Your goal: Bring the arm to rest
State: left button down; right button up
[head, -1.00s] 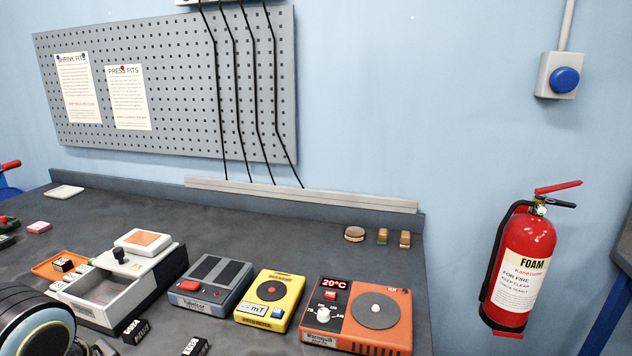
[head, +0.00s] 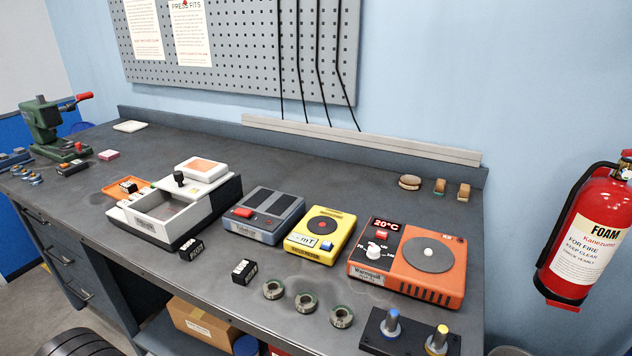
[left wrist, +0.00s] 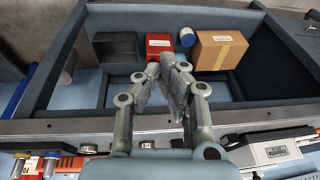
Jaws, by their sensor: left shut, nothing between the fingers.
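My left gripper (left wrist: 166,72) shows in the left wrist view, with its grey fingers brought together and nothing between them. It is in front of the bench's lower shelf, apart from the things on it. A dark rounded part of my own body (head: 85,343) shows at the bottom left of the head view; the left fingers are not seen there. My right gripper is in neither view.
The bench (head: 90,240) carries a white open-topped box unit (head: 133,222), a grey device (head: 262,233), a yellow meter (head: 333,251) and an orange hotplate (head: 448,285). Rings and posts line its front edge. A cardboard box (left wrist: 219,50) sits on the shelf below.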

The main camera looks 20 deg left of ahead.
pick_arm(q)
jog(key=s+a+f+g+b, duration=0.1)
jog(key=s+f+b, duration=0.25)
jog(key=f, duration=0.95)
jog(key=s+a+f+b, duration=0.1)
jog(key=s+f+b, duration=0.25)
jog(key=f, duration=1.05)
jog(key=s+f+g+b, duration=0.1)
jog(key=s+f+b, duration=0.5)
jog(key=s+f, duration=0.9)
jog(key=shift+a+f, duration=0.15)
jog(key=shift+f, duration=0.55)
